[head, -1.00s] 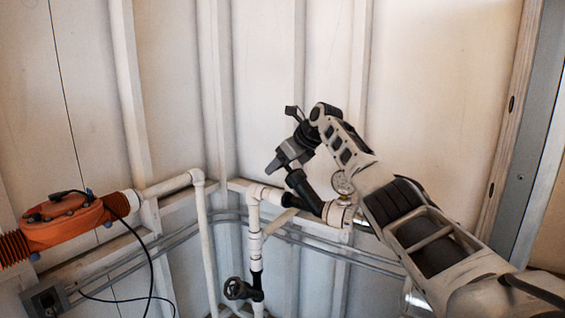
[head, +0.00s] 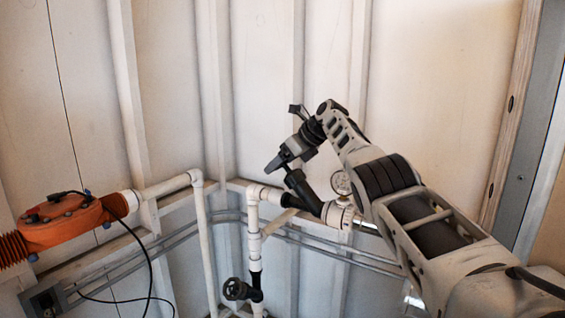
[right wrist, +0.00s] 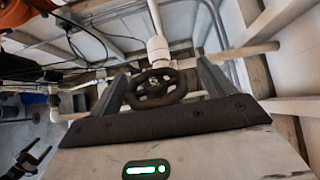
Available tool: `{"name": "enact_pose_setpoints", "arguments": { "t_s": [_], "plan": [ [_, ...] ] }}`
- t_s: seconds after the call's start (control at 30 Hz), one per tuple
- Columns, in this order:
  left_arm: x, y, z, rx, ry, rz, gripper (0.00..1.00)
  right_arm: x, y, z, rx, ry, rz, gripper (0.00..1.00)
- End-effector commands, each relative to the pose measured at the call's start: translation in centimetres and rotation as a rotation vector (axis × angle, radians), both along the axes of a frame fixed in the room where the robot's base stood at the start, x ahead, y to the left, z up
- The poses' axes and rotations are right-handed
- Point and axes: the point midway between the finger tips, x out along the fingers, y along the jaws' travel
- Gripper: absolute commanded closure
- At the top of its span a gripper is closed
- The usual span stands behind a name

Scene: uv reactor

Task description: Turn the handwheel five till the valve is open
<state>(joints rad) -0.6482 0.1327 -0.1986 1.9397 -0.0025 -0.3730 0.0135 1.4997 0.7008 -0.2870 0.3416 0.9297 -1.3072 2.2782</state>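A dark round handwheel (right wrist: 156,88) with spokes shows in the right wrist view, between the two fingers of my right gripper (right wrist: 162,82). The fingers stand apart on either side of it; I cannot tell whether they touch its rim. In the head view my right gripper (head: 284,162) is at the upper end of a black angled valve body (head: 303,192) on the white pipe, and hides the wheel there. A dark forked shape (right wrist: 30,160) at the lower left of the right wrist view may be my left gripper; its opening is unclear.
Another black handwheel (head: 237,289) sits lower on a vertical pipe. A round gauge (head: 341,183) stands close beside my right forearm. An orange unit (head: 70,220) with cables is at the left. White pipes and wall ribs line the corner behind.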

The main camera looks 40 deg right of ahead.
Motion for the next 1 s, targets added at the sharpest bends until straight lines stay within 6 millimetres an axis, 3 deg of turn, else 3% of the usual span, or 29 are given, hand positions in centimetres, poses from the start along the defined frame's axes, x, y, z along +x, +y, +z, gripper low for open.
{"name": "enact_pose_setpoints", "arguments": {
  "t_s": [0.23,0.37,0.8,1.0],
  "plan": [
    [0.0,0.0,-0.6,0.0,-0.001,0.001,0.13,-0.3,0.0,0.1,0.001,0.001,0.004,0.18],
    [0.1,0.0,-1.8,-0.003,0.0,0.001,0.13,-1.5,-0.4,0.9,-0.001,0.0,0.003,0.18],
    [0.3,-0.8,-2.0,-0.019,-0.015,-0.014,0.13,-8.5,-2.4,8.8,0.001,-0.004,0.0,0.18],
    [0.2,-0.8,-2.1,-0.018,-0.013,-0.016,0.13,-10.4,-2.9,10.7,0.001,-0.001,-0.001,0.18]
  ]
}}
